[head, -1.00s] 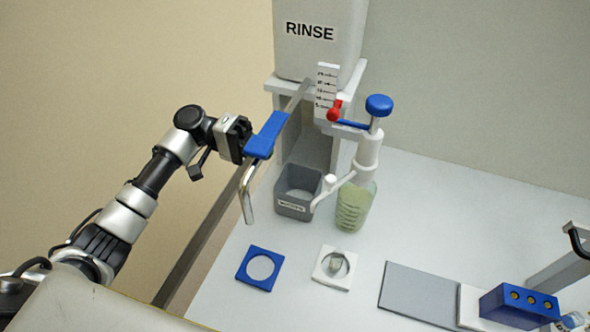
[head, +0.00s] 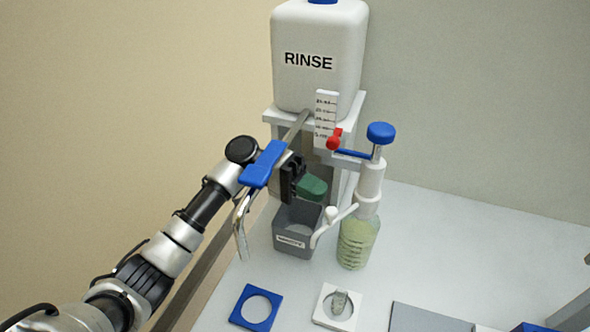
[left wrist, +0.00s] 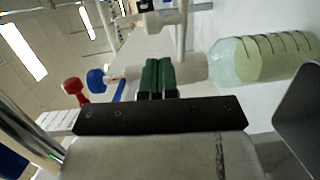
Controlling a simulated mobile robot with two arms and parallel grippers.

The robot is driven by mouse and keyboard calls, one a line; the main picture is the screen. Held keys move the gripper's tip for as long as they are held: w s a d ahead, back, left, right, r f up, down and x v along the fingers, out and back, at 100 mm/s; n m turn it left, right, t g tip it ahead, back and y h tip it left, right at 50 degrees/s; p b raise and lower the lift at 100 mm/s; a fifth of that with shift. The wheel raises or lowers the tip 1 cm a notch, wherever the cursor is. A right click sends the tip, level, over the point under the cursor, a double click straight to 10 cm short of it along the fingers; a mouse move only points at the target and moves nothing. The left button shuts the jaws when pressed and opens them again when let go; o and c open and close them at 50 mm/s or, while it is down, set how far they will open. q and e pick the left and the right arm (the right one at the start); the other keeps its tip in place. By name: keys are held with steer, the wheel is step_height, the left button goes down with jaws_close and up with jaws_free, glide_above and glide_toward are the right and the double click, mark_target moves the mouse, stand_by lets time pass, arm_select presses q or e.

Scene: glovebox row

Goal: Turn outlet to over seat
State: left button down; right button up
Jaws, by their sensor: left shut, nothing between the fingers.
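The outlet (head: 338,222) is a thin white spout on the bottle-top dispenser (head: 369,190), angled down left. Its tip is at the right side of the grey cup (head: 296,250); I cannot tell whether it is over the rim. The shut fingers also show in the left wrist view (left wrist: 157,78). My right gripper is not in view.
A RINSE tank (head: 318,60) stands behind, with a metal pipe and blue lever (head: 264,163) partly in front of my left arm. A blue square ring (head: 241,313) and grey plate (head: 420,317) lie in front.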

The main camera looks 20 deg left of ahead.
mark_target(331, 213)
arm_select(q)
steer(key=shift+s+d+f, duration=0.1)
steer(key=shift+s+d, duration=0.2)
steer(key=shift+s, duration=0.3)
steer(key=shift+s+d, duration=0.25)
steer(key=shift+s, duration=0.3)
steer(key=shift+s+d+p, duration=0.1)
steer(key=shift+s+p, duration=0.1)
steer(key=shift+p, duration=0.1)
steer(key=shift+s+d, duration=0.5)
steer(key=shift+s, duration=0.05)
steer(key=shift+s+d+p, duration=0.5)
steer(key=shift+s+d, duration=0.25)
steer(key=shift+d, duration=0.15)
steer(key=shift+s+d, duration=0.3)
steer(key=shift+d, duration=0.35)
